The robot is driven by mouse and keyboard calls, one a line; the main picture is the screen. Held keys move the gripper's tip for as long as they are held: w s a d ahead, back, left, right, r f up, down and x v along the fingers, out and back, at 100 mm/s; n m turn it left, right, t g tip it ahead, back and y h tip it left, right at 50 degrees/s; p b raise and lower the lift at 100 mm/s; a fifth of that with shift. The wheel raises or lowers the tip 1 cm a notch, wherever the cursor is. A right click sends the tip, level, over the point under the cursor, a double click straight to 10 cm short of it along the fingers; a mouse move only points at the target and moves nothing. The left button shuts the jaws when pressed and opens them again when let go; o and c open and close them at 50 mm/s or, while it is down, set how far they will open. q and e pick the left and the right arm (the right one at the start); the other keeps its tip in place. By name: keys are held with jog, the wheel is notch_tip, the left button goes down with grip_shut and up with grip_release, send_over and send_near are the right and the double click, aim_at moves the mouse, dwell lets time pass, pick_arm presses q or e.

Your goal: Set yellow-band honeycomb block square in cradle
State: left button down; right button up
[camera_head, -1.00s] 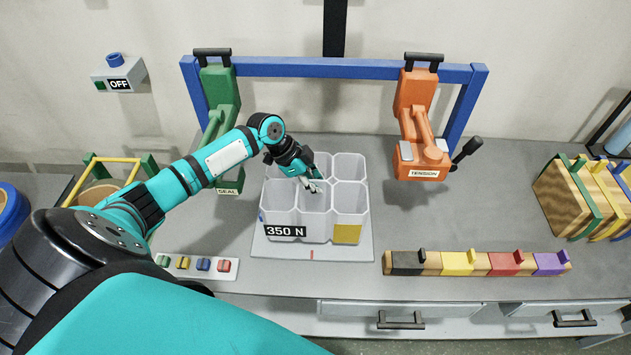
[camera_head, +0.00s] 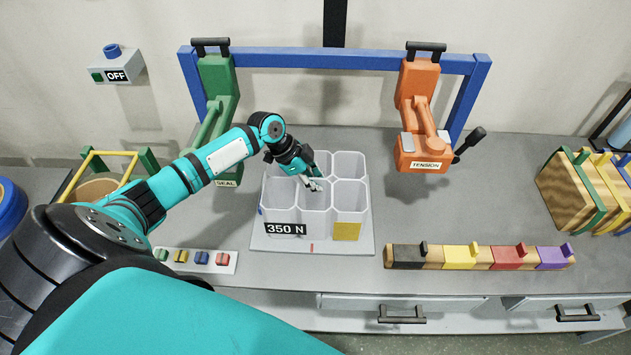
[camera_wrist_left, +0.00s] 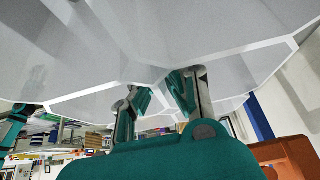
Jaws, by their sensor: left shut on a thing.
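The honeycomb block (camera_head: 315,220) is a pale, translucent cluster of hexagonal cells with a "350 N" label and a yellow band (camera_head: 346,231) at its front right. It stands upright on a light grey base plate (camera_head: 345,248), which seems to be the cradle, with a red mark at the front. Whether it sits exactly square there I cannot tell. My left gripper (camera_head: 314,185) is shut on a cell wall near the block's middle. In the left wrist view its fingers (camera_wrist_left: 160,95) straddle a wall joint of the block (camera_wrist_left: 130,40). My right gripper is not in view.
A green SEAL tool (camera_head: 215,110) and an orange TENSION tool (camera_head: 422,120) hang from a blue frame (camera_head: 320,60) behind. Small coloured clips (camera_head: 200,259) lie front left. A coloured bar (camera_head: 480,257) lies front right, and banded wooden panels (camera_head: 585,190) stand at far right.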

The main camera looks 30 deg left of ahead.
pick_arm(q)
jog(key=shift+r, duration=0.1)
jog(key=c, duration=1)
grip_release()
jog(key=shift+s, duration=0.1)
jog(key=shift+o, duration=0.2)
jog(key=shift+r+p, duration=2.65)
jog(key=shift+r, duration=0.3)
